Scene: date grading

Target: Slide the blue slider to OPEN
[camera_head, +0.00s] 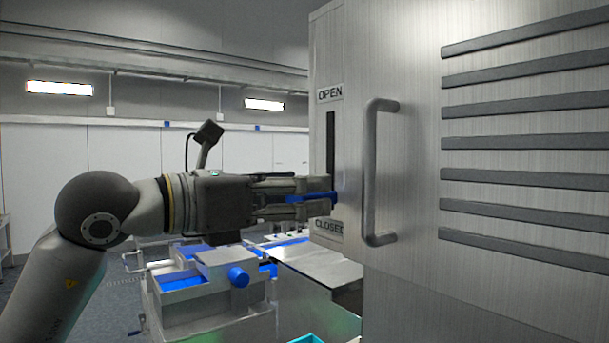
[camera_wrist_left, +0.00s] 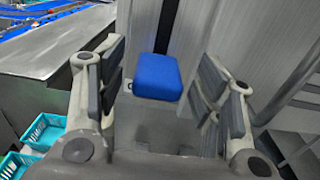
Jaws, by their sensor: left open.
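The blue slider (camera_head: 322,197) sits in the lower part of a dark vertical slot (camera_head: 331,140) on the grey metal cabinet. The OPEN label (camera_head: 330,94) is above the slot and the CLOSED label (camera_head: 329,227) is below it. My left gripper (camera_head: 304,197) reaches in from the left at the slider's height. In the left wrist view the slider is a blue block (camera_wrist_left: 157,77) between the two spread fingers, with visible gaps on both sides. The left gripper is open and holds nothing. My right gripper is not in view.
A vertical bar handle (camera_head: 371,170) stands out from the cabinet just right of the slot. Dark horizontal slats (camera_head: 525,110) cover the cabinet further right. A machine with blue trays (camera_head: 185,283) stands behind and below my left arm. Teal baskets (camera_wrist_left: 42,132) are low at left in the wrist view.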

